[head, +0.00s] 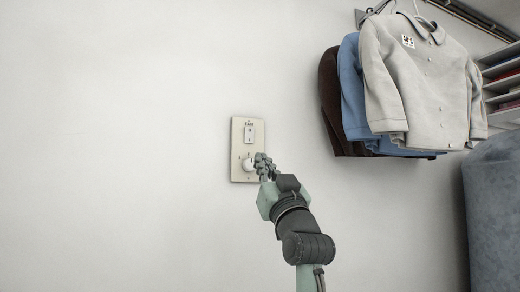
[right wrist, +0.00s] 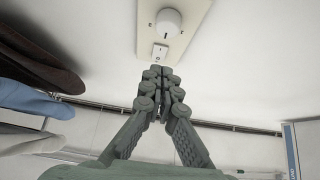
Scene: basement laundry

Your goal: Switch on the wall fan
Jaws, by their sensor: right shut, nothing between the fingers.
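A cream wall plate (head: 238,135) is fixed to the white wall. It carries a small white rocker switch (head: 249,134) under a short dark label, and a round white knob (head: 247,165) below. My right gripper (head: 262,158) is shut and empty, its fingertips overlapping the plate's right side by the knob in the head view. In the right wrist view the plate (right wrist: 192,38) is at the top, with the knob (right wrist: 168,24) above the rocker (right wrist: 160,51). There the closed fingertips (right wrist: 160,73) appear just below the rocker; I cannot tell whether they touch. No fan is in view.
Grey, blue and dark brown shirts (head: 425,80) hang from a wall rail to the right of the plate. Shelves (head: 500,88) and a large blue-grey rounded object (head: 497,210) stand at the right edge. The wall left of the plate is bare.

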